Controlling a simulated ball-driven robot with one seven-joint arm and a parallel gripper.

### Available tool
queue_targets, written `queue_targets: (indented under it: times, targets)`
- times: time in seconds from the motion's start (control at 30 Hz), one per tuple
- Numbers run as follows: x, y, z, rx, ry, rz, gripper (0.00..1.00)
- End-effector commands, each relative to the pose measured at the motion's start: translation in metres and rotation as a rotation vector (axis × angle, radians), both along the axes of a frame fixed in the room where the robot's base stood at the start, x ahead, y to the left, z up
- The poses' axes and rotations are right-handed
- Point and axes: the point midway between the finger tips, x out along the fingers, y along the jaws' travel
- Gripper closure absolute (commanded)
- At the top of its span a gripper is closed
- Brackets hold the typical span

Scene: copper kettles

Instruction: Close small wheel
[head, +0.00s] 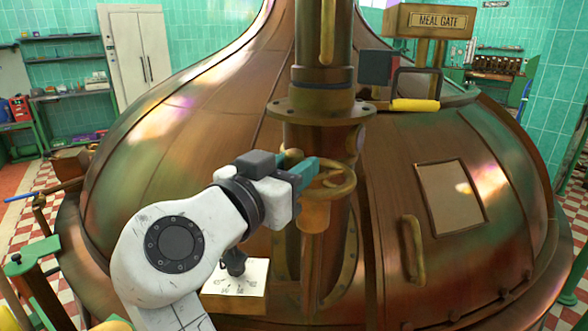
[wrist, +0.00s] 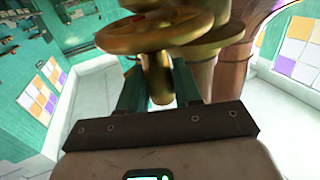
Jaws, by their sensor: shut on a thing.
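The small wheel (head: 332,184) is a brass handwheel on a short brass fitting, in front of the vertical copper pipe of the big kettle. It also shows at the top of the wrist view (wrist: 160,28), with a brass stem below its hub. My gripper (head: 308,170) reaches it from the left in the head view, its teal fingers at the wheel's near left side. In the wrist view the two fingers (wrist: 158,85) stand on either side of the brass stem, shut on the wheel's hub or stem. The exact contact is partly hidden by the wheel.
The copper kettle (head: 130,160) fills most of the head view. A box marked "MEAL GATE" (head: 440,20) and a yellow-handled lever (head: 415,105) are at the upper right. A brass handle (head: 412,250) and a pale panel (head: 450,197) are on the dome. A white gauge plate (head: 240,280) lies below my arm.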

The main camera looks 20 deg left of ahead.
Motion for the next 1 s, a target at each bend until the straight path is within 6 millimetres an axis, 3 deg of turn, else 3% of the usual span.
queue_targets:
  times: [0.17, 0.2, 0.37, 0.7, 1.0]
  targets:
    - [0.001, 0.002, 0.000, 0.000, 0.002, 0.007, 1.00]
    - [0.001, 0.001, 0.000, 0.000, 0.002, 0.006, 0.63]
    - [0.001, 0.001, 0.000, -0.001, 0.001, 0.005, 0.48]
    - [-0.005, 0.003, -0.001, 0.000, 0.000, 0.005, 0.48]
    - [-0.056, 0.017, -0.002, 0.002, -0.002, 0.008, 0.48]
